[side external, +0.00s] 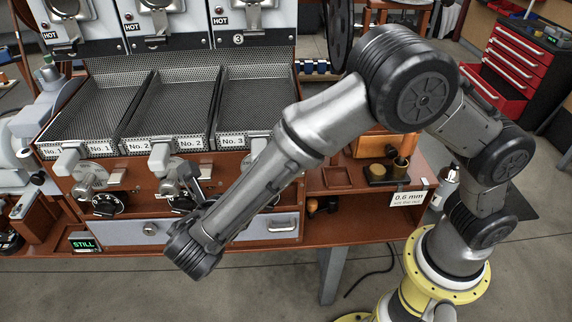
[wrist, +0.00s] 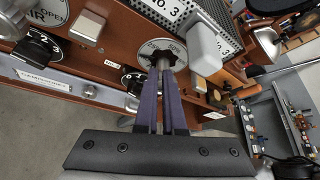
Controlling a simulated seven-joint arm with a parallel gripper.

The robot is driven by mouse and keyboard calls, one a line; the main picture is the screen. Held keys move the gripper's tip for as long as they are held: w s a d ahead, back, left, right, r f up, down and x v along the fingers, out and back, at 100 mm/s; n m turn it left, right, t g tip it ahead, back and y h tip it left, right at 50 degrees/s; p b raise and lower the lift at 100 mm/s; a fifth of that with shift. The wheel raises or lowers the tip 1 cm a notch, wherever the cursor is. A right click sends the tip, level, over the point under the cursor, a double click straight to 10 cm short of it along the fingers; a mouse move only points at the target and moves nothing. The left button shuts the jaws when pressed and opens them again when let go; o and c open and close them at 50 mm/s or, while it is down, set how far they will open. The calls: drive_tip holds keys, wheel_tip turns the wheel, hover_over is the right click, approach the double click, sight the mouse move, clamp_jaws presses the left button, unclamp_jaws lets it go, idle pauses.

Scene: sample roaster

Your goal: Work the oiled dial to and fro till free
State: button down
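A black dial (wrist: 163,50) on a pale round scale plate is on the brown front panel, at top centre in the wrist view. My gripper (wrist: 163,72) points at it, its two dark fingers close together with a narrow gap between them. The fingertips overlap the dial's lower part in the picture; whether they press on it is not clear. I cannot tell which dial is oiled.
Another black dial (side external: 107,203) sits further left on the panel. A pale chute handle (wrist: 205,46) stands close to the right of my fingers in the wrist view. A grey drawer (side external: 150,230) and a green "STILL" display (side external: 84,243) lie below. Mesh trays (side external: 170,105) are above.

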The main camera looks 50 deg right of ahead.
drive_tip(key=shift+f, duration=0.4)
drive_tip(key=shift+w+a+r, duration=0.1)
drive_tip(key=s+a, duration=0.4)
drive_tip(key=shift+a+r, duration=0.3)
drive_tip(key=shift+r, duration=0.1)
